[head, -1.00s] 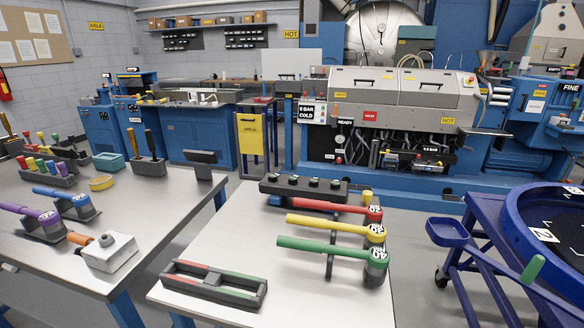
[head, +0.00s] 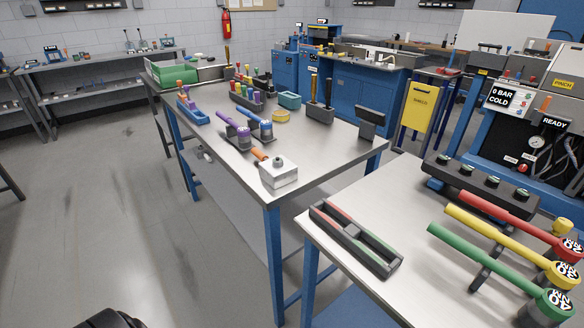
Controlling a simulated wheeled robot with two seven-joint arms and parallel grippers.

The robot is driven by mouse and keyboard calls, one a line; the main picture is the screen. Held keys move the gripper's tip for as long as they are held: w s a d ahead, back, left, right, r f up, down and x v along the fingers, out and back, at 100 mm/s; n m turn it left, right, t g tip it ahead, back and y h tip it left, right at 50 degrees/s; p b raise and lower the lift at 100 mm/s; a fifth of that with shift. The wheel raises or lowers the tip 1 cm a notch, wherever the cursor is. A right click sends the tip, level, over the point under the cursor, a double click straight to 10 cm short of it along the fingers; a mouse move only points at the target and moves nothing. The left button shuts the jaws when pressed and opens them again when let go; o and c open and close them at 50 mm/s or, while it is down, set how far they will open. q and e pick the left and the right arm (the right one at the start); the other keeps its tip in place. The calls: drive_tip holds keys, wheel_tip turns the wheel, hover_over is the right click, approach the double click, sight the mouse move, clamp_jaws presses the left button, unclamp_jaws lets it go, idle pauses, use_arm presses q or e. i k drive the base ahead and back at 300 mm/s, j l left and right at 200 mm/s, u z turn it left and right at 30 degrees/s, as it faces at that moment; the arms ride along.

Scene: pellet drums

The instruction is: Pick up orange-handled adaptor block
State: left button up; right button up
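The adaptor block (head: 279,173) is a white-grey block with a small round fitting on top. Its orange handle (head: 259,154) points up and to the left in the head view. It sits near the front corner of the left steel table (head: 315,155). Neither of my grippers shows in the head view. Nothing covers the block.
Purple- and blue-handled tools (head: 243,138) stand behind the block. The nearer table (head: 340,285) holds a black tray (head: 355,238) and red, yellow and green (head: 490,268) handled tools. A gap separates the tables. Open floor (head: 110,200) lies to the left.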

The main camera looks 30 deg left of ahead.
sight(276, 178)
drive_tip(key=j+z, duration=0.15)
drive_tip(key=j, duration=1.4)
drive_tip(key=i, duration=0.05)
